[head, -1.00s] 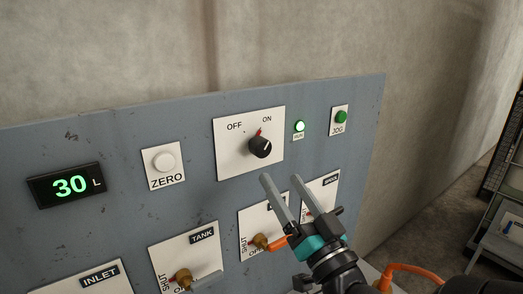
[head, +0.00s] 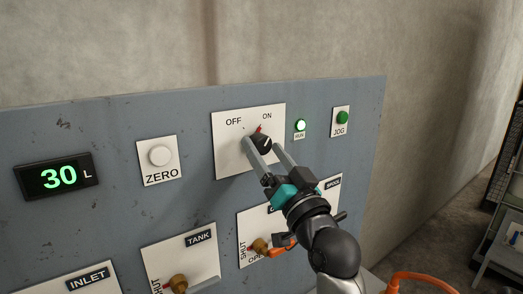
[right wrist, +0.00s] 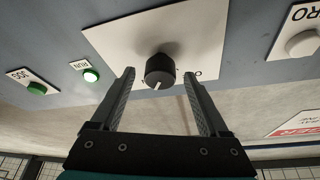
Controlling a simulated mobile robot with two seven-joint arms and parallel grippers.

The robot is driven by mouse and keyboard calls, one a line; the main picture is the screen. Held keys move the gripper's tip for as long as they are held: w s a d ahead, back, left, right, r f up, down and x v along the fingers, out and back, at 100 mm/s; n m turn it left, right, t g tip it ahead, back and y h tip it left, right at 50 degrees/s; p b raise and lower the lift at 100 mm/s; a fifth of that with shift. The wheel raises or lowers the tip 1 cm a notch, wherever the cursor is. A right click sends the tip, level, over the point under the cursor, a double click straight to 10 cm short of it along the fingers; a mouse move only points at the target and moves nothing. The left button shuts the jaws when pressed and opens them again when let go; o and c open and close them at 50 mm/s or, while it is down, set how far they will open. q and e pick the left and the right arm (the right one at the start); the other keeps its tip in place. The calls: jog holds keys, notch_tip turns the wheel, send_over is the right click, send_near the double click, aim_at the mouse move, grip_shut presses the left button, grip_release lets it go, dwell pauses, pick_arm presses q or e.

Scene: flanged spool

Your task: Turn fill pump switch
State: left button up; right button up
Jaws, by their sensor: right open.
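The fill pump switch is a round black knob (head: 264,143) on a white plate (head: 232,160) marked OFF at left and ON at right. In the head view a red mark shows at its upper edge, near ON. It also shows in the right wrist view (right wrist: 160,68), with a pale line on its face. My right gripper (head: 263,147) is open, its two grey fingers (right wrist: 159,75) at either side of the knob. Gaps show between fingers and knob in the wrist view; I see no clear contact. My left gripper is not in view.
The RUN lamp (head: 300,125) glows green-white beside the green JOG button (head: 342,117). Left are the ZERO button (head: 160,156) and a display (head: 56,177) reading 30 L. Below are valve plates, TANK (head: 185,258) and INLET (head: 90,279), and an orange-handled valve (head: 262,246).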

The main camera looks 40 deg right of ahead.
jog(key=shift+x, duration=1.15)
grip_shut()
